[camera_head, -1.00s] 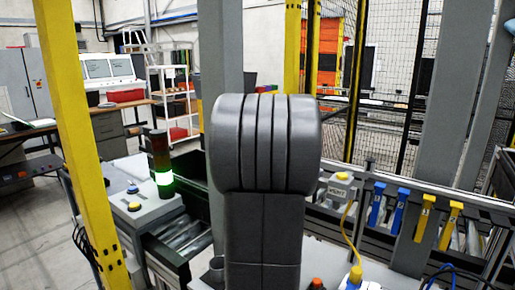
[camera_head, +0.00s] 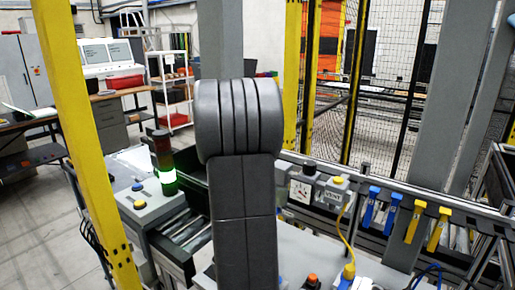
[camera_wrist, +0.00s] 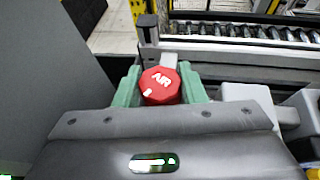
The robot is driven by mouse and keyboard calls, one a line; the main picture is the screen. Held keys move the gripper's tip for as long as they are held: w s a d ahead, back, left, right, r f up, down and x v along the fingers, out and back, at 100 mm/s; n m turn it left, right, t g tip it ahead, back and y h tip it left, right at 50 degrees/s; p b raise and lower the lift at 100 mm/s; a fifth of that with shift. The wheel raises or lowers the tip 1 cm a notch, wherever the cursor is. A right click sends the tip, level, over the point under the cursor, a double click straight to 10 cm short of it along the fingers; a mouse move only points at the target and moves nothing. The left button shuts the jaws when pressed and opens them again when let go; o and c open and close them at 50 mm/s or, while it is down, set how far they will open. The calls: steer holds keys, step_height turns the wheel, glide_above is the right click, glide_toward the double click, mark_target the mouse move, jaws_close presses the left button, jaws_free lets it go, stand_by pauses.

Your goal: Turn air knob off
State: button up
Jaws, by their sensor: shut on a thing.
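The red air knob (camera_wrist: 160,86) shows in the wrist view. It is eight-sided, with "AIR" in white on its face and a small white mark at its lower left edge. My gripper (camera_wrist: 160,90) has one green finger on each side of the knob and is shut on it. The lettering reads slightly tilted. In the head view my arm hides the knob and the gripper.
In the head view a round gauge (camera_head: 301,191) and a grey box marked VENT (camera_head: 333,195) stand right of my arm. Blue and yellow handles (camera_head: 412,222) hang along the rail. A stack light (camera_head: 163,165) glows green at left.

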steer(key=shift+r+m+h, duration=0.15)
steer(key=shift+m+h, duration=0.15)
steer(key=o, duration=1)
steer(key=shift+s, duration=0.1)
steer(key=b+v, duration=0.2)
steer(key=v, duration=1.1)
steer(key=shift+s+a+r, duration=0.15)
steer(key=shift+a+r, duration=0.1)
